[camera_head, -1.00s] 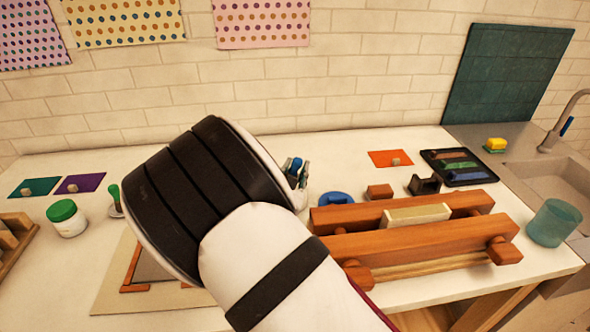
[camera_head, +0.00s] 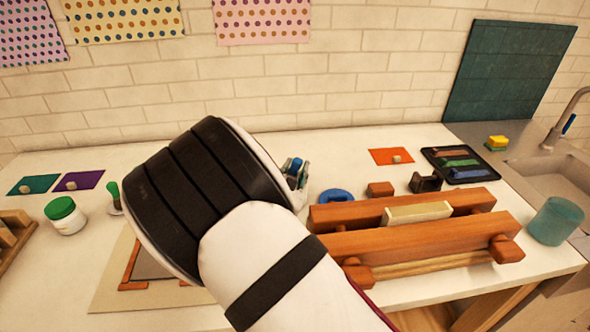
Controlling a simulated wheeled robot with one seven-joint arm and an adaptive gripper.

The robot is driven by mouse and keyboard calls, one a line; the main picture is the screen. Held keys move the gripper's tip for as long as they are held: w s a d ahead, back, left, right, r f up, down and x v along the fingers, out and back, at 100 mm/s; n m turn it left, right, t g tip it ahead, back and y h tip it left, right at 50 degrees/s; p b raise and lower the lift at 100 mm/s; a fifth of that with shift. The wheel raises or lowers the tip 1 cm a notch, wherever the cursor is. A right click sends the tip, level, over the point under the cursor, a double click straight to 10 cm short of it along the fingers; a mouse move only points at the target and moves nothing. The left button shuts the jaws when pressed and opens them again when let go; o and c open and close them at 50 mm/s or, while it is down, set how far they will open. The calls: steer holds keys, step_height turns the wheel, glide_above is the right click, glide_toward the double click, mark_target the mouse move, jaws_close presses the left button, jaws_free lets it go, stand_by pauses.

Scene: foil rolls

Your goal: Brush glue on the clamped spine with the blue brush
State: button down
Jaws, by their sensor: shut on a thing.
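The clamped spine (camera_head: 418,212) is a cream block held between the two wooden beams of a press (camera_head: 420,240) at the right of the table. My gripper (camera_head: 297,172) is mostly hidden behind my arm, left of the press and apart from it. It is shut on the blue brush (camera_head: 295,165), of which only a small blue part shows between the fingers. The bristles are hidden. A round blue piece (camera_head: 336,196) lies on the table between my gripper and the press.
A green-lidded white jar (camera_head: 66,216) and a green-handled tool (camera_head: 114,197) stand at the left. A small wooden block (camera_head: 380,189), a dark dispenser-like object (camera_head: 425,183) and a black tray (camera_head: 458,166) lie behind the press. A teal cup (camera_head: 555,222) stands right of it.

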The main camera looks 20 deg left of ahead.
mark_target(295, 158)
stand_by(0.5)
steer(key=shift+r+p, duration=1.3)
steer(key=shift+r, duration=2.2)
